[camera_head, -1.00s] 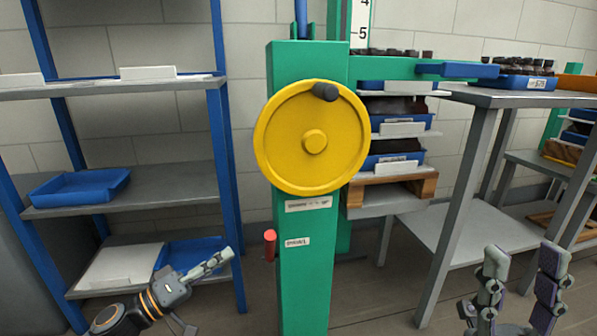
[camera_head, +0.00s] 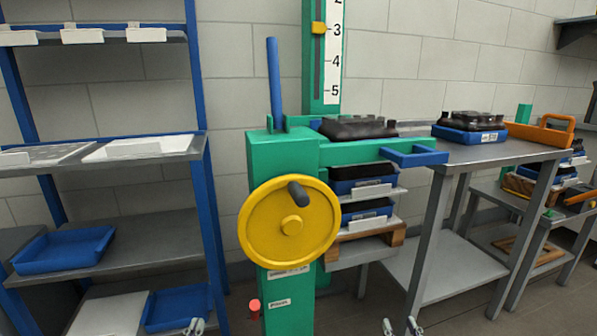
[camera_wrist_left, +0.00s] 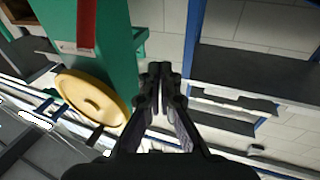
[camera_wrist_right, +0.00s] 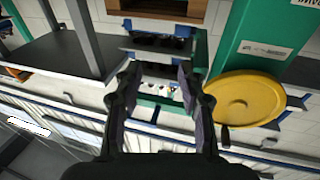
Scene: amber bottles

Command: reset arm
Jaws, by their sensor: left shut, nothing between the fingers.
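My left gripper (camera_wrist_left: 159,72) has its fingertips together in the left wrist view, with nothing between them. Only its tips (camera_head: 194,326) show at the bottom edge of the head view, in front of the blue-framed shelf. My right gripper (camera_wrist_right: 157,75) has its fingers wide apart and empty in the right wrist view. Its two tips (camera_head: 402,327) show apart at the bottom of the head view. The rest of both arms is out of the head view. Neither gripper is seen touching anything.
A green press column (camera_head: 262,160) with a yellow handwheel (camera_head: 262,235) stands between the grippers. A blue-framed shelf (camera_head: 200,180) with trays is at left. A grey table (camera_head: 480,152) at right carries a blue tray (camera_head: 455,136) of dark bottles and an orange-handled crate (camera_head: 540,134).

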